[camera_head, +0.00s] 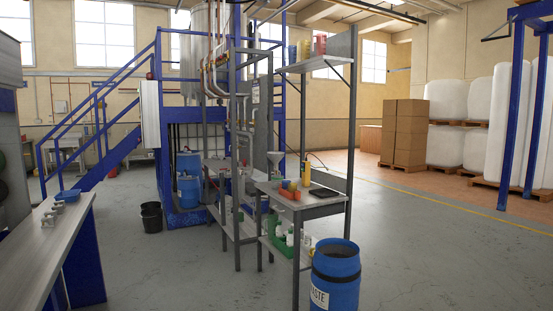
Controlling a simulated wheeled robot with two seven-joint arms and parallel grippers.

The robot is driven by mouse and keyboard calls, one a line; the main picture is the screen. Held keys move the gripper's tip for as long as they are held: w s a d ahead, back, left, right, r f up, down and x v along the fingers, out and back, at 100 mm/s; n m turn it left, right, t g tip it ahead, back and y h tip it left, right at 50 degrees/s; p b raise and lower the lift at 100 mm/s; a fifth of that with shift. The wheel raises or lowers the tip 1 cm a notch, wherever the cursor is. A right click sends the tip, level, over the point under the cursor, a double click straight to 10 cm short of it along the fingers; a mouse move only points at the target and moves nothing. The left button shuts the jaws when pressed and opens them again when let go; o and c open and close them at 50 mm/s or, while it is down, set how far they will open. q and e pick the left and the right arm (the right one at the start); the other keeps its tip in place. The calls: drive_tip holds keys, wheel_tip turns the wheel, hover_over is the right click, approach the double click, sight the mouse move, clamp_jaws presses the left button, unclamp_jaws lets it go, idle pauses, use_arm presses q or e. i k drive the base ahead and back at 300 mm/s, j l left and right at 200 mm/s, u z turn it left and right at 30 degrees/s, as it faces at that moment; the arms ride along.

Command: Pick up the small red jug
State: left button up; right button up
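A red vessel (320,44) stands on the top shelf (312,64) of the grey rack, at the right of a short row. It may be the small red jug, but it is too small in view to be sure of its shape. Neither of my grippers is in view.
The work surface (318,208) holds orange and yellow items and a dark flat tray (325,192). A blue waste barrel (336,276) stands at its front right. A long bench (40,250) is at left. Floor (200,275) between bench and rack is clear.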

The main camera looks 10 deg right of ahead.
sight(320, 38)
drive_tip(key=z, duration=0.1)
drive_tip(key=i+z, duration=0.3)
drive_tip(key=i, duration=3.4)
